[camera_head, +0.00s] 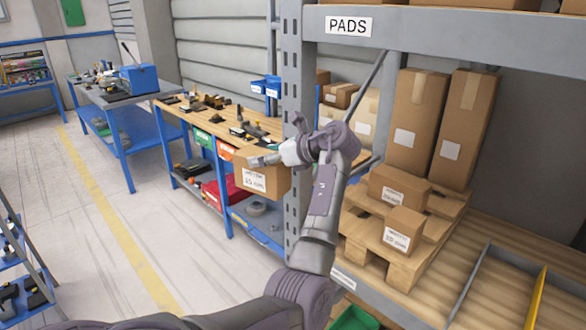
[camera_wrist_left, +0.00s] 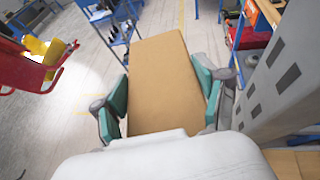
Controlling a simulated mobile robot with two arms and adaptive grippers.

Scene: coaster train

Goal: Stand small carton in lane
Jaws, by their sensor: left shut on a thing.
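My left gripper (camera_head: 264,160) is shut on a brown carton (camera_head: 262,182) with a white label, held in the air beside the grey rack upright. In the left wrist view the carton (camera_wrist_left: 165,75) sits between the two green-padded fingers. The lane (camera_head: 497,300) is on the wooden shelf at the lower right, between a grey divider (camera_head: 468,282) and a yellow divider (camera_head: 536,297); the visible part of it is empty. The carton is apart from the lane, well to its left. My right gripper is not in view.
A pallet (camera_head: 402,266) on the shelf bears two small cartons (camera_head: 404,232) (camera_head: 398,190) and tall boxes (camera_head: 415,120). The rack upright (camera_head: 293,110) stands close to my left arm. A workbench (camera_head: 175,108) with tools is behind. The floor at left is open.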

